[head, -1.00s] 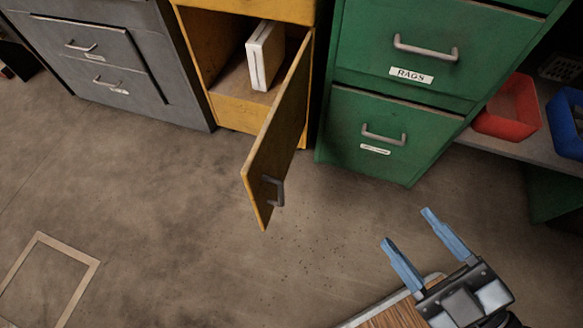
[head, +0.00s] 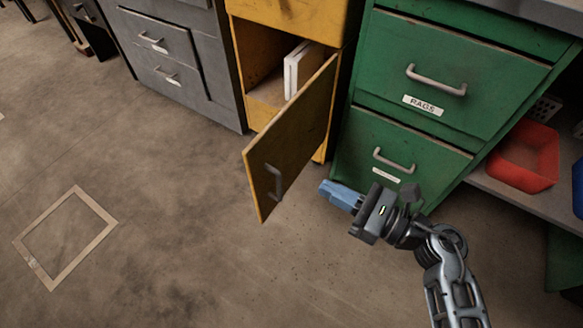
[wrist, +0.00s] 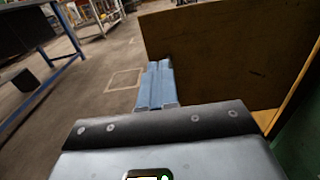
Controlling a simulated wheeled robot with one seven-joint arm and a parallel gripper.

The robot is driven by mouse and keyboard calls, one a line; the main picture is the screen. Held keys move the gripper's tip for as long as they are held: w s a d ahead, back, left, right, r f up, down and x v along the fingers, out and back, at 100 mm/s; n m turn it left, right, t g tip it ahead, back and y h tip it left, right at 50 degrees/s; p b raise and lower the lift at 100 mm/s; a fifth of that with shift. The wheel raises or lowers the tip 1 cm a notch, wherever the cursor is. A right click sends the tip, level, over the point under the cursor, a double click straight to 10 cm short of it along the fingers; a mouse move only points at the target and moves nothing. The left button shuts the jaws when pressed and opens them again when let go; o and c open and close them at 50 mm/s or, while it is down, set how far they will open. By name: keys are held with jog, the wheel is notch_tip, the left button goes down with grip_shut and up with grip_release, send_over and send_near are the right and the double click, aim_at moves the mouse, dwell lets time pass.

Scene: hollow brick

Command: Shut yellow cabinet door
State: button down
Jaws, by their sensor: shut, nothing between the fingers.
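The yellow cabinet (head: 340,92) stands between the grey and green cabinets. Its door (head: 292,137) is open and swung out toward the front, with a grey handle (head: 274,183) on its outer face. In the wrist view the door (wrist: 225,55) fills the upper right. My gripper (head: 326,188) has its blue fingers shut with nothing between them. In the head view it is to the right of the door, on the hinge side, pointing left toward the door. In the wrist view the fingertips (wrist: 158,66) overlap the door's left edge; I cannot tell if they touch.
A white box-like object (head: 296,68) stands inside the yellow cabinet. The green cabinet (head: 440,105) is close behind my gripper, with a red bin (head: 525,160) on a shelf to its right. The floor to the left is clear around a flat square outline (head: 65,237).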

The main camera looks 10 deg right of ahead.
aim_at(260, 154)
jog(key=b+x, duration=0.2)
jog(key=x, duration=1.1)
jog(key=shift+f, duration=0.1)
jog(key=shift+w+a, duration=0.3)
jog(key=shift+a, duration=0.05)
